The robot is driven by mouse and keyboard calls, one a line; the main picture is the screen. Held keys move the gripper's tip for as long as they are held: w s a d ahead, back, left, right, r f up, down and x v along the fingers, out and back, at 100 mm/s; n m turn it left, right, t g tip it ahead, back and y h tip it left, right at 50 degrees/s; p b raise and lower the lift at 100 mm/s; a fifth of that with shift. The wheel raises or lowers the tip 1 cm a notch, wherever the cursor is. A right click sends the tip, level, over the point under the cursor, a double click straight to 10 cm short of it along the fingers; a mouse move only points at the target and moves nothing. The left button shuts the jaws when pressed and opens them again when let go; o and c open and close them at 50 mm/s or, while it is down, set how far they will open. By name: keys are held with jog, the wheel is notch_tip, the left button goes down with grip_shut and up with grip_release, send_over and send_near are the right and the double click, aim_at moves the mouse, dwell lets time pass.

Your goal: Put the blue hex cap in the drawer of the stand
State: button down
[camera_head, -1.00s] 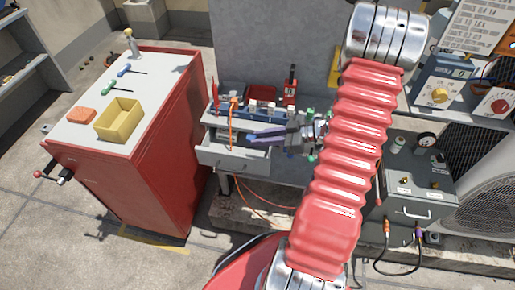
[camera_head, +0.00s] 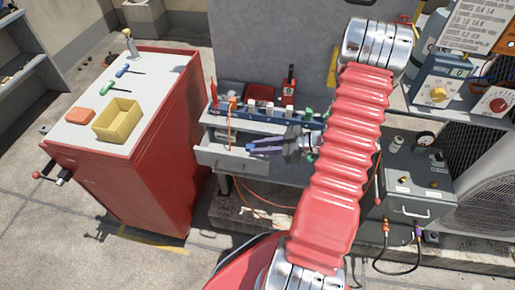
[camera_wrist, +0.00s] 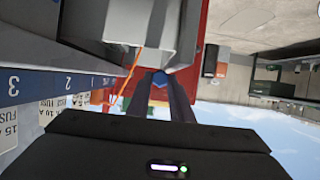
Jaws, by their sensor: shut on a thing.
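The blue hex cap (camera_wrist: 159,77) shows between the fingertips of my gripper in the wrist view. My gripper (camera_head: 256,148) is shut on it. In the head view the fingers point left, at the right part of the stand's open drawer (camera_head: 220,157); the cap is too small to make out clearly there. The stand (camera_head: 262,126) has a blue front strip with numbers, which shows at the left of the wrist view (camera_wrist: 45,83). A pale grey box-like part, probably the drawer (camera_wrist: 150,25), shows beyond the fingers. The drawer's inside is partly hidden.
A red cabinet (camera_head: 165,170) stands left of the stand, with a yellow bin (camera_head: 118,121) and screwdrivers on top. An orange cable (camera_head: 231,120) hangs over the stand's left front, close to the drawer. A grey case with a gauge (camera_head: 415,180) stands at the right.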

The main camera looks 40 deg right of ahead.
jog(key=shift+f, duration=0.65)
jog(key=c, duration=1.6)
grip_release()
jog(key=shift+s+a+f, duration=0.1)
jog(key=shift+s, duration=0.05)
jog(key=v, duration=0.4)
jog(key=r+v, duration=0.1)
jog(key=v, duration=0.7)
jog(key=shift+r, duration=0.4)
jog(key=shift+w, duration=0.2)
